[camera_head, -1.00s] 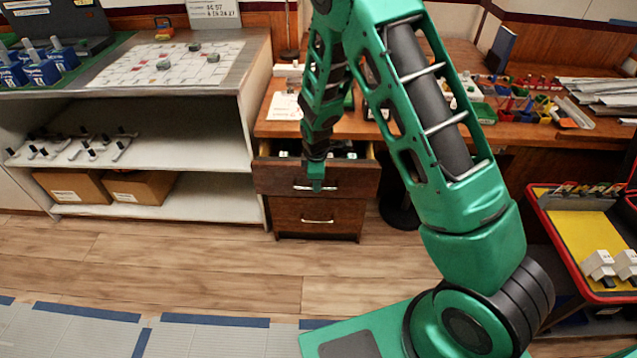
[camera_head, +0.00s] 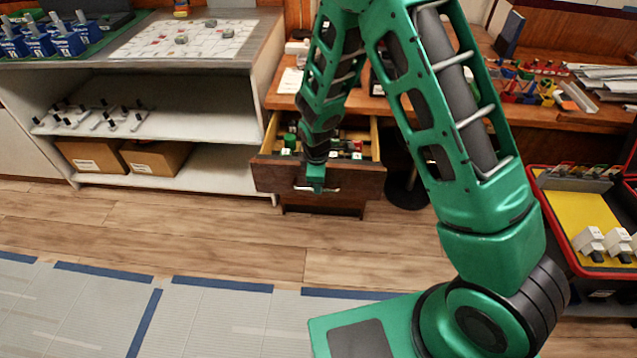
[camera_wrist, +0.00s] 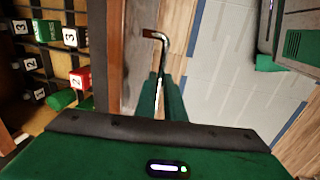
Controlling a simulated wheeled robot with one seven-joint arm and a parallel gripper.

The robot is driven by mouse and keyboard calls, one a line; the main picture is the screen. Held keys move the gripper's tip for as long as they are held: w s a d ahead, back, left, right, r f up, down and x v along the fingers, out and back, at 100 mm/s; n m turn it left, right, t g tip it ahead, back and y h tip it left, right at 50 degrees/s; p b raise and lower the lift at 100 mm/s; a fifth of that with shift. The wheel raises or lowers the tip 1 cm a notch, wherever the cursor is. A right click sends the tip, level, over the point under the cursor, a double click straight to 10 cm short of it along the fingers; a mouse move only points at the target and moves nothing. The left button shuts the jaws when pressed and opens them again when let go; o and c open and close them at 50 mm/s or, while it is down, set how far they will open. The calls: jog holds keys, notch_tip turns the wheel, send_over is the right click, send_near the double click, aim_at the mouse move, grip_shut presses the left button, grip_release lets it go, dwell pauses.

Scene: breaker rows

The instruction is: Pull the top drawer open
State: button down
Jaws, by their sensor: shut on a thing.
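The top drawer (camera_head: 270,176) of the small wooden cabinet stands well out from under the desk, and its inside shows, with several small blocks in it. Its metal bar handle (camera_head: 333,188) is on the front face; it also shows in the wrist view (camera_wrist: 156,35). My gripper (camera_head: 316,182) is at the handle, shut on it, with the green fingers (camera_wrist: 166,92) on either side of the bar. The fingers hide the middle of the handle. The drawer below is mostly hidden under the top one.
A white shelf unit (camera_head: 200,160) with cardboard boxes stands to the left. The wooden desk (camera_head: 560,118) with small coloured bins is at the right. A red-rimmed case (camera_head: 565,215) stands at the lower right. The floor in front of the drawer is clear.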

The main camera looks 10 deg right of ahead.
jog(key=shift+d, duration=0.1)
jog(key=c, duration=1.8)
grip_release()
jog(key=shift+c, duration=0.2)
jog(key=shift+r, duration=0.15)
notch_tip(320, 180, up, 10)
jog(key=s, duration=0.2)
jog(key=shift+a+r, duration=0.15)
jog(key=shift+a, duration=0.2)
jog(key=shift+w, duration=0.1)
